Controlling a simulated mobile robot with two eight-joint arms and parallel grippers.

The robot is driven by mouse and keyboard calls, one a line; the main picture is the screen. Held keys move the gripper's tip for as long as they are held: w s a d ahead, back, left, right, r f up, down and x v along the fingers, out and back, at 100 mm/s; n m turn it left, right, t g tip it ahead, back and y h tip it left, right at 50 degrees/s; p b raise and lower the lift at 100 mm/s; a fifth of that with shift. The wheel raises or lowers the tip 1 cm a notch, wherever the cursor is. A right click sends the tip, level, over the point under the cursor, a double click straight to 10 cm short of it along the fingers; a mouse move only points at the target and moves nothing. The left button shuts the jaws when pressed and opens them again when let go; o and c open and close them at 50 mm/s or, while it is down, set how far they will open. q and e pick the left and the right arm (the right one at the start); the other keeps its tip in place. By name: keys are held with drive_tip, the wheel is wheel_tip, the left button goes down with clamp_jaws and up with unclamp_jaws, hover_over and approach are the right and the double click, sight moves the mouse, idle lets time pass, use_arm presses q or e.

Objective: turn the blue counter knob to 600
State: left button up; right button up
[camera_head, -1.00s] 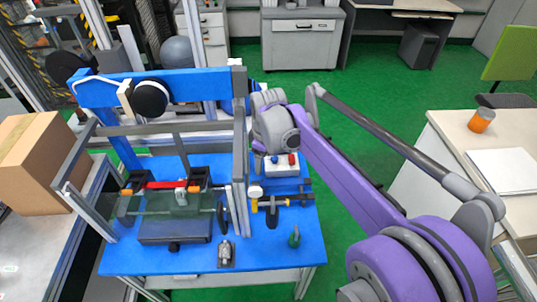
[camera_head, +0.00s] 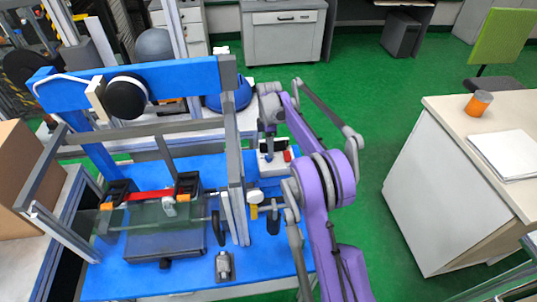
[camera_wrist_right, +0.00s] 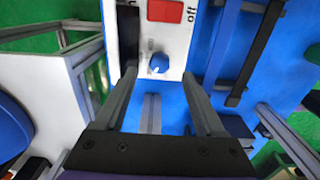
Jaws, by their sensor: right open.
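The blue counter knob (camera_wrist_right: 158,62) is on the white face of a control box, just below a red switch (camera_wrist_right: 165,11) in the right wrist view. My right gripper (camera_wrist_right: 158,76) is open, with one finger on each side of the knob in that picture. I cannot tell whether the fingers touch it. In the head view the white control box (camera_head: 273,168) stands at the back right of the blue table, with my right gripper (camera_head: 268,148) over it. The knob is not clear there. My left gripper is not in view.
A blue frame (camera_head: 190,74) with a black wheel (camera_head: 126,94) rises left of the box. Grey uprights (camera_head: 233,200) stand close to the box's left. A cardboard box (camera_head: 18,180) is at far left. A white counter with an orange cup (camera_head: 478,103) is at right.

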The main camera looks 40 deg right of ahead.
drive_tip(key=shift+f+b, duration=0.3)
drive_tip(key=shift+f, duration=2.05)
drive_tip(key=shift+c, duration=0.2)
clamp_jaws()
